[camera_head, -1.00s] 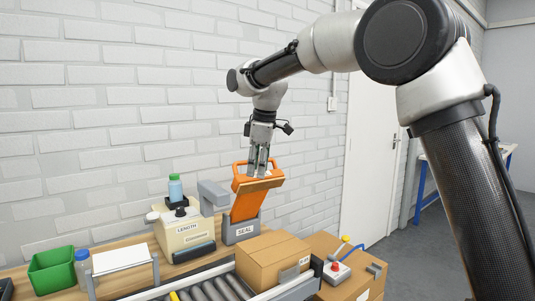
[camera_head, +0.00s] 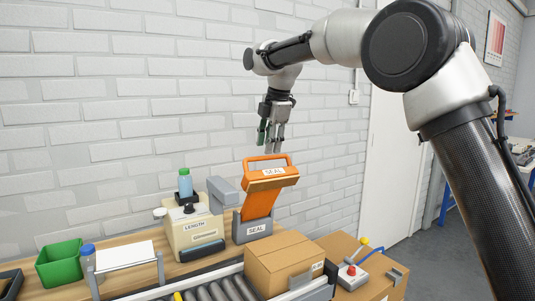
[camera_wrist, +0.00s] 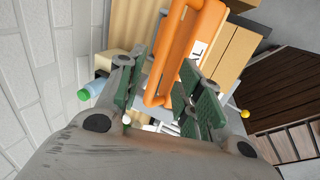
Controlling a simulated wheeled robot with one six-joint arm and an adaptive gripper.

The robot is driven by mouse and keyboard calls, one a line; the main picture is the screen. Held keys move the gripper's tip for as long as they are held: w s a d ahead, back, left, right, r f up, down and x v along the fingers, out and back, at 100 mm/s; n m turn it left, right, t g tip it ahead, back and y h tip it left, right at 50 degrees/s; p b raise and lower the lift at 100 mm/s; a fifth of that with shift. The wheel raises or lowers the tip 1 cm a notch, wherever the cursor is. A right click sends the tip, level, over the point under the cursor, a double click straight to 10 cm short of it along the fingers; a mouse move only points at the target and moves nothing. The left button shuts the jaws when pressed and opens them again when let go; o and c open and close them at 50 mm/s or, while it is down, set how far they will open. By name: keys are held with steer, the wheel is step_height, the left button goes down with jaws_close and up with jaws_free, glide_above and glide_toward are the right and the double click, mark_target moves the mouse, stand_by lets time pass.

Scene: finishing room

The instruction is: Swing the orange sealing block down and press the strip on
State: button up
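The orange sealing block (camera_head: 276,183), with a handle and a SEAL label, is raised and tilted on an orange arm (camera_head: 259,205) above a grey base (camera_head: 253,231), also marked SEAL. My gripper (camera_head: 272,150) is just above the handle, pointing down, with its fingers apart. In the wrist view the orange handle (camera_wrist: 178,55) shows between the green finger pads of my gripper (camera_wrist: 165,98), with gaps at the sides. I cannot tell contact from that view; in the head view the fingertips look clear of it. I cannot make out the strip.
A LENGTH machine (camera_head: 194,231) with a green-capped bottle (camera_head: 185,183) behind it stands left of the sealer. A cardboard box (camera_head: 283,262) sits on the roller conveyor (camera_head: 215,290) in front. A red-button box (camera_head: 351,276) is at right. A green bin (camera_head: 60,265) is at left.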

mark_target(267, 157)
steer(key=x, duration=0.4)
jaws_close()
